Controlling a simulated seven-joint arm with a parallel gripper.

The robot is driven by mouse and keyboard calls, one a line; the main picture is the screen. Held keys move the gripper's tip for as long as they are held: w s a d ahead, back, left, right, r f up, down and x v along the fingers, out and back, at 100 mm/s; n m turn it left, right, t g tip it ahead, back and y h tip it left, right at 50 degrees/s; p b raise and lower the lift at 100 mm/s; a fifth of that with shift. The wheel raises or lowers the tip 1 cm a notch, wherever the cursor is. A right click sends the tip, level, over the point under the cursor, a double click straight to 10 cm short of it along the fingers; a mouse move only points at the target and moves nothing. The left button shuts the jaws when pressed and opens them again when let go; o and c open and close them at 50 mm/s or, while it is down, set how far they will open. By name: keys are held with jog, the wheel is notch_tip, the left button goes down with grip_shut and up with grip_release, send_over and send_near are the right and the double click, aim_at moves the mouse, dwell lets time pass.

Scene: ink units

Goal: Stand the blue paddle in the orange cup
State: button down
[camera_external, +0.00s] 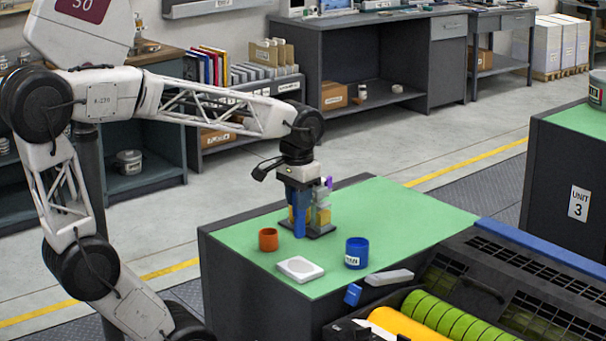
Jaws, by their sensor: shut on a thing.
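The orange cup (268,240) stands upright near the left side of the green tabletop, and its inside cannot be made out. My gripper (299,198) points down, shut on the blue paddle (299,224). The paddle hangs upright below the jaws, to the right of the orange cup and apart from it. Its lower end is in front of a dark stand (323,231); I cannot tell whether it touches the stand or the table.
The stand, with yellowish and purple items, is right beside my gripper. A blue cup (357,253), a white dish (300,268) and a grey object (389,277) are nearer the front. The right back of the green tabletop (410,215) is clear.

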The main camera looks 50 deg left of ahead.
jog(key=a+r, duration=0.1)
jog(key=a, duration=1.1)
jog(key=shift+a+r+t+y, duration=0.15)
jog(key=shift+t+y, duration=0.15)
jog(key=shift+t, duration=0.1)
jog(key=shift+f, duration=0.2)
notch_tip(320, 180, down, 7)
dwell(1.0)
jog(key=shift+f, duration=0.1)
jog(key=c, duration=0.9)
grip_release()
